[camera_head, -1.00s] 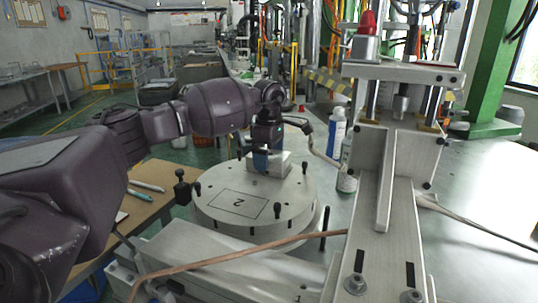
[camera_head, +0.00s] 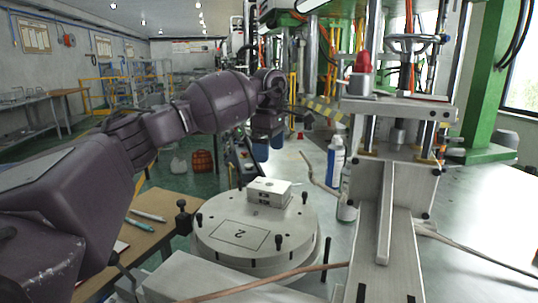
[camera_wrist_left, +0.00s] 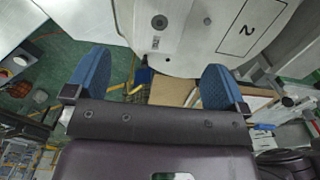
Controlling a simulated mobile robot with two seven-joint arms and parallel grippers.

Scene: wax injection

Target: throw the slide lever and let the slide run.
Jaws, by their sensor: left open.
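My left gripper (camera_head: 268,148), with blue fingers, is raised above and behind a pale metal block (camera_head: 266,193), apart from it. In the left wrist view its two blue fingers (camera_wrist_left: 156,66) are spread, with nothing held between them. The block sits on a round turntable (camera_head: 232,240) marked 2. A short black-headed post (camera_head: 183,217) stands at the turntable's left edge; I cannot tell whether it is the slide lever. A long metal slide-like rail (camera_head: 389,260) runs forward from the press at right. My right gripper is not in view.
White bottles (camera_head: 336,158) stand between the turntable and press. A copper-coloured hose (camera_head: 270,282) crosses the front. A wooden board (camera_head: 158,204) with pens lies at left. The red-topped press fixture (camera_head: 362,63) stands at right. The metal table right of it is mostly clear.

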